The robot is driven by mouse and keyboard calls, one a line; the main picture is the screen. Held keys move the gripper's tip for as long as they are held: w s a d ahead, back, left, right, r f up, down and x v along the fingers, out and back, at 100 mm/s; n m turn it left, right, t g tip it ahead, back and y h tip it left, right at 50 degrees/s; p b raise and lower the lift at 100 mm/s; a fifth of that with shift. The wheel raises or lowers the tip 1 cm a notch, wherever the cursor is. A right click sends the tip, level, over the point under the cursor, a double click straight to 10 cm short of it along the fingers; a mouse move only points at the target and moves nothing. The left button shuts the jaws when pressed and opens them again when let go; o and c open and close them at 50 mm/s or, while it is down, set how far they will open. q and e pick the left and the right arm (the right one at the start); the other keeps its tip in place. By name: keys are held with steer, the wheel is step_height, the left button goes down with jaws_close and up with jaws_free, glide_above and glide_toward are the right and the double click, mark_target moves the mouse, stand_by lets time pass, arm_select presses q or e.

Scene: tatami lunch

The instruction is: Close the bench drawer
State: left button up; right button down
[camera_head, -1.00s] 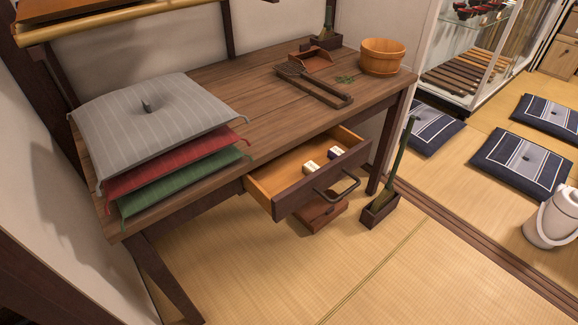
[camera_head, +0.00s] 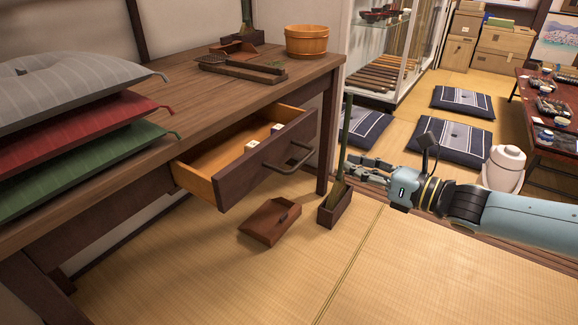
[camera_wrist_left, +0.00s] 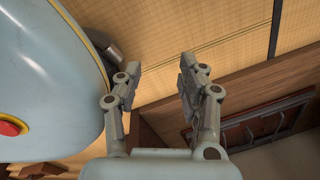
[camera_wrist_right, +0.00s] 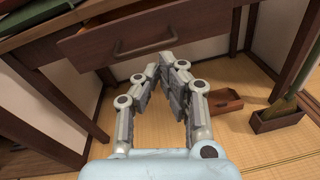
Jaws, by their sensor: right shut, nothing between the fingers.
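The bench drawer (camera_head: 262,152) sticks out of the front of the wooden bench, open, with small pale-topped items (camera_head: 252,145) inside. Its dark front carries a bar handle (camera_head: 291,158). My right gripper (camera_head: 352,165) is right of the drawer front, apart from it. In the right wrist view, its fingers (camera_wrist_right: 160,66) come together at the tips, empty, and the drawer front (camera_wrist_right: 100,43) shows beyond them. My left gripper (camera_wrist_left: 158,82) shows only in the left wrist view, its fingers apart with nothing between them.
Stacked cushions (camera_head: 75,110) lie on the bench's left. A wooden tub (camera_head: 307,41) stands at its far right. On the tatami below are a dustpan (camera_head: 270,222) and a box with a green-handled brush (camera_head: 335,207). The front tatami is clear.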

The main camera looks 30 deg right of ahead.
step_height(320, 180, up, 2)
steer(key=w+a+n+y+b, duration=0.1)
steer(key=a+n+y, duration=0.1)
steer(key=n, duration=0.1)
steer(key=b, duration=0.4)
glide_toward(279, 136)
steer(key=shift+w+a+f+h, duration=0.2)
steer(key=shift+w+a+h, duration=0.15)
steer(key=shift+w, duration=0.3)
arm_select(q)
steer(key=w+d+r, duration=0.2)
steer(key=w+r, duration=0.1)
steer(key=w, duration=0.7)
steer(key=shift+w+r, duration=0.35)
steer(key=shift+w, duration=0.05)
arm_select(e)
steer(key=shift+x, duration=2.95)
arm_select(q)
steer(key=shift+d, duration=0.1)
arm_select(e)
steer(key=shift+w+r, duration=0.1)
steer(key=shift+r, duration=0.1)
